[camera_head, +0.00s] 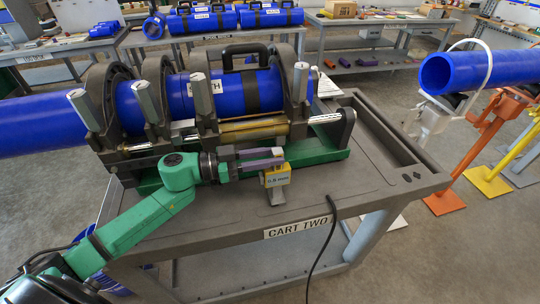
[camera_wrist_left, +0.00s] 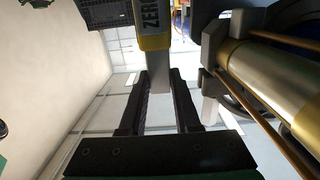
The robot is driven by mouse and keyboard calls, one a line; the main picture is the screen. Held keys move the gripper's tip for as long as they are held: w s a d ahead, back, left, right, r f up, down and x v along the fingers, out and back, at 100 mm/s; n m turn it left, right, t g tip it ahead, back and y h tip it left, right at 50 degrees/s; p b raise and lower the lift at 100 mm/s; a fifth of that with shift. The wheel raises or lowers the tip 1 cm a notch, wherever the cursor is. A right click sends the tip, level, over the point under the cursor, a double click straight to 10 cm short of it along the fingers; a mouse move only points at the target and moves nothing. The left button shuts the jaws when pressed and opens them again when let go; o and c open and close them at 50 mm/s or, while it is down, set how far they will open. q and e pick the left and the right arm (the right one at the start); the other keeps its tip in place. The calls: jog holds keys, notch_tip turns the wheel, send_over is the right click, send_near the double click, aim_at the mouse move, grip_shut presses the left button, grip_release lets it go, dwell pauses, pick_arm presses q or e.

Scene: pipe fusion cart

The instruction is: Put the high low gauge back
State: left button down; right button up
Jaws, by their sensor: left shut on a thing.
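The high low gauge (camera_head: 277,179) is a small yellow and grey tool with a label on its face and a grey stem and foot below. It is over the cart top, in front of the pipe fusion machine. I cannot tell whether its foot touches the cart. My left gripper (camera_head: 272,158) is shut on the gauge near its upper part, with its arm coming in from the lower left. In the left wrist view, the yellow gauge body (camera_wrist_left: 154,28) shows printed letters, and its grey stem runs between the fingers (camera_wrist_left: 158,80). My right gripper is out of view.
The clamps (camera_head: 205,95) of the machine hold a blue pipe (camera_head: 170,98) just behind the gripper. Cart two (camera_head: 400,172) has bare top to the right and a recessed tray at its right edge. A black cable hangs over the front. Another blue pipe (camera_head: 500,68) rests on stands at right.

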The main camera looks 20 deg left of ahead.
pick_arm(q)
jog(key=shift+f, duration=0.1)
jog(key=c, duration=0.6)
grip_release()
jog(key=shift+s+a, duration=0.1)
jog(key=shift+a, duration=0.1)
jog(key=b+v, duration=0.1)
jog(key=v, duration=1)
jog(key=shift+s+a+r, duration=0.2)
jog(key=shift+s, duration=0.05)
jog(key=shift+r, duration=0.1)
